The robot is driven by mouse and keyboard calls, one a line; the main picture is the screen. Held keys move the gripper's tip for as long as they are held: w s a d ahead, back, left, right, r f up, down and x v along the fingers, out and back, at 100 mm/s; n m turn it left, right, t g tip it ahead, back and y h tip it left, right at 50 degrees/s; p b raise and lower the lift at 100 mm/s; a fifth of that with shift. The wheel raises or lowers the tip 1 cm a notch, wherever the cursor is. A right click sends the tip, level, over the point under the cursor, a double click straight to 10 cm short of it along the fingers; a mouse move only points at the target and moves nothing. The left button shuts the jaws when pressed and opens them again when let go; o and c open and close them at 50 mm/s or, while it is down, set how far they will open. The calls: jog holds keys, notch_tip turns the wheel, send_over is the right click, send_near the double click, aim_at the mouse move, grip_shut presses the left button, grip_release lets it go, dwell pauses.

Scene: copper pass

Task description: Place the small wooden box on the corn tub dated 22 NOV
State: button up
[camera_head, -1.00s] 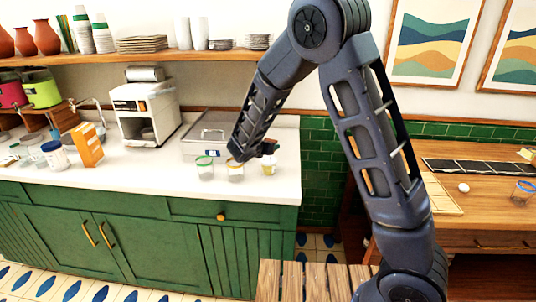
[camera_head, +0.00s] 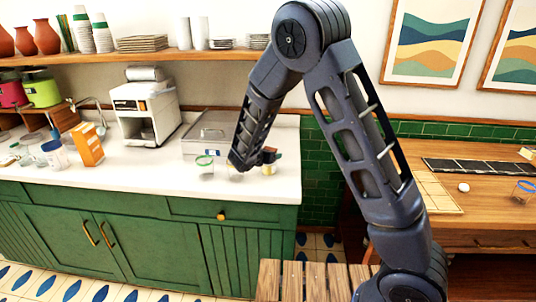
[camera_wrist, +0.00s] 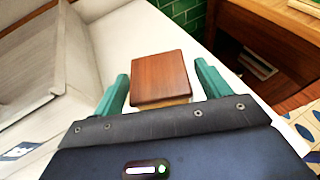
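The small wooden box (camera_wrist: 160,76), reddish brown on top, sits between the two teal fingers of my gripper (camera_wrist: 162,84) in the wrist view. Narrow gaps show between the box and both fingers, so the gripper looks open around it. A pale yellowish strip shows under the box's near edge. In the head view my gripper (camera_head: 264,156) is low over a small tub with yellowish contents (camera_head: 269,169), near the counter's right end. The box is mostly hidden there. A green-rimmed clear tub (camera_head: 205,165) stands to the left; another tub is mostly behind my arm. No date is readable.
The white counter (camera_head: 150,184) is clear in front of the tubs. A clear-lidded container (camera_head: 207,132) stands behind them, with a white machine (camera_head: 143,113) further left. An orange carton (camera_head: 88,146) and tubs are at the left. A wooden table (camera_head: 470,215) stands right.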

jog(key=shift+r, duration=0.2)
jog(key=v, duration=1.2)
jog(key=s+d+r+m+g, duration=0.1)
jog(key=d+r+m+g, duration=0.3)
jog(key=d, duration=0.5)
jog(key=d+r+m+g+h, duration=0.1)
jog(key=d+r+m, duration=0.1)
jog(key=d+m, duration=0.6)
jog(key=s+d+r+m+g, duration=0.1)
jog(key=d+r+m+g, duration=0.2)
jog(key=d, duration=0.8)
jog(key=s+d+r+m+y, duration=0.3)
jog(key=s+d+m, duration=0.3)
jog(key=s+m, duration=0.2)
jog(key=s+d+r+m+y, duration=0.3)
jog(key=s+d+m, duration=0.4)
jog(key=s, duration=0.3)
jog(key=shift+d+r+m, duration=0.2)
jog(key=shift+r+m, duration=0.15)
jog(key=shift+m, duration=0.35)
